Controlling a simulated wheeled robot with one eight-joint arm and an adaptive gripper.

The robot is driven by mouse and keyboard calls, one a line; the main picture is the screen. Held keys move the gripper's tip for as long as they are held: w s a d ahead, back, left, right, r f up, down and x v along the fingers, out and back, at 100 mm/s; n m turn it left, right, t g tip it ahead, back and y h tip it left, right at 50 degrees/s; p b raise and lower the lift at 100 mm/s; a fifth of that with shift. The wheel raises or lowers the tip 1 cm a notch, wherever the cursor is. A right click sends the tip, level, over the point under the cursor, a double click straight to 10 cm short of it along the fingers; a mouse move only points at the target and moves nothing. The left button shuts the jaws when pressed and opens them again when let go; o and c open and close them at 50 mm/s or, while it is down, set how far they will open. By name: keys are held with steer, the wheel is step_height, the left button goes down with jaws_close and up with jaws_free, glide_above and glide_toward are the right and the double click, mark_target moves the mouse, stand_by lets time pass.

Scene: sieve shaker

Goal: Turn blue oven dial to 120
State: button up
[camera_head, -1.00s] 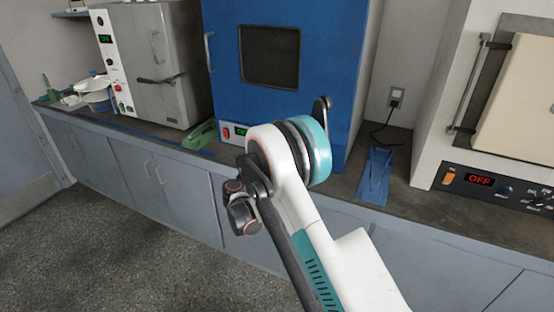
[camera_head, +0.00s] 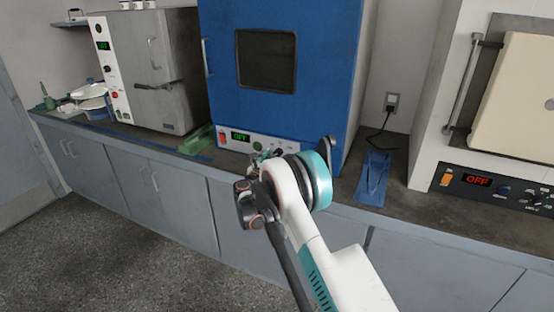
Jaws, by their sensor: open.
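The blue oven (camera_head: 315,40) stands on the counter in the middle of the view. Its white control panel (camera_head: 232,144) runs along the bottom front, with a lit green display (camera_head: 240,136) that seems to read OFF. A small round green dial (camera_head: 258,146) shows to the right of the display; its pointer and scale are too small to read. My gripper (camera_head: 267,153) is open, partly hidden by my arm, just in front of the panel by the dial. I cannot tell whether it touches the dial. My arm hides the right part of the panel.
A grey oven (camera_head: 168,65) stands to the left, with a green object (camera_head: 196,140) between it and the blue oven. A blue object (camera_head: 373,180) lies to the right. A cream oven (camera_head: 520,95) showing OFF stands far right. The grey cabinets' counter edge runs below my arm.

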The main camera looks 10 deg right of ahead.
steer(key=shift+b+x, duration=0.3)
steer(key=shift+x, duration=1.1)
steer(key=shift+c, duration=0.2)
steer(key=c, duration=1)
steer(key=shift+c, duration=0.2)
